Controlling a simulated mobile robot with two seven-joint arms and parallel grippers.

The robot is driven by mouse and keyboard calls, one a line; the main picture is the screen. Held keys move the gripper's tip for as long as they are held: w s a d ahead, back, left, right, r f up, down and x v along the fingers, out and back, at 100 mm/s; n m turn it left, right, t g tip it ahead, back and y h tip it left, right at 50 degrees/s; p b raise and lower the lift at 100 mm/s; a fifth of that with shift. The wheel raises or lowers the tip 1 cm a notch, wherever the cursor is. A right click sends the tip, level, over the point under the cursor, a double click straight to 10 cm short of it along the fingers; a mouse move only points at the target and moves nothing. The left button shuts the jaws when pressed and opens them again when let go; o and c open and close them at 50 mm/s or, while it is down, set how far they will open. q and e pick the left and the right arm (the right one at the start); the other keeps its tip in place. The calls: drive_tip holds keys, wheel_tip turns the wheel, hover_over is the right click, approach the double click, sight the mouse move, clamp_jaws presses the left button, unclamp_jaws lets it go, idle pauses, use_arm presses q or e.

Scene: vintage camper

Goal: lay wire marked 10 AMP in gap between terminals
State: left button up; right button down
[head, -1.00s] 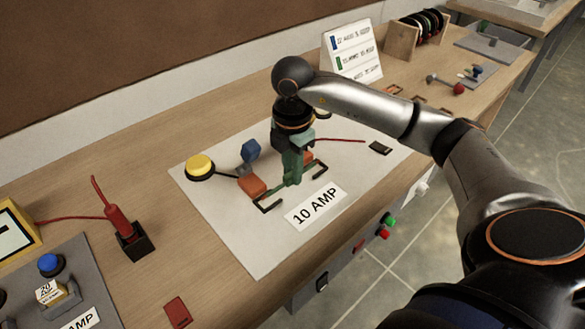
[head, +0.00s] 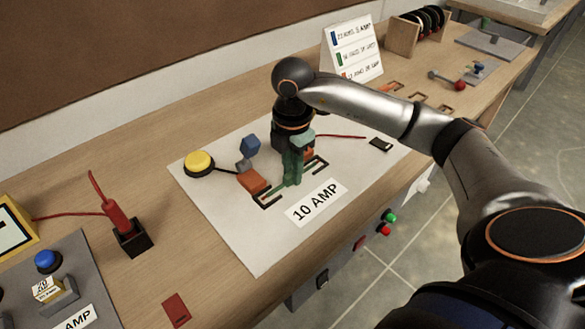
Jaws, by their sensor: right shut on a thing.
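The white board (head: 238,235) carries two orange terminals, a left one (head: 251,182) and a right one (head: 309,154), partly hidden by my gripper. A label (head: 316,203) reading 10 AMP lies in front of them. My right gripper (head: 292,178) points down between the terminals, shut on a green wire piece (head: 289,190). The wire is low, in line with the dark bracket-shaped outline (head: 267,202) in the gap. I cannot tell whether it touches the board. My gripper hides part of the wire. My left gripper is not in view.
A yellow button (head: 199,162) and a blue knob switch (head: 249,147) stand left of the gap. A red probe (head: 118,214) stands in a black holder. A wire chart (head: 353,50) and a spool rack (head: 415,32) are behind. Red and green buttons line the bench front.

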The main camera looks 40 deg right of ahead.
drive_tip(key=c, duration=0.7)
unclamp_jaws()
wheel_tip(320, 180, up, 13)
drive_tip(key=shift+f+p, duration=0.2)
drive_tip(key=shift+p, duration=0.65)
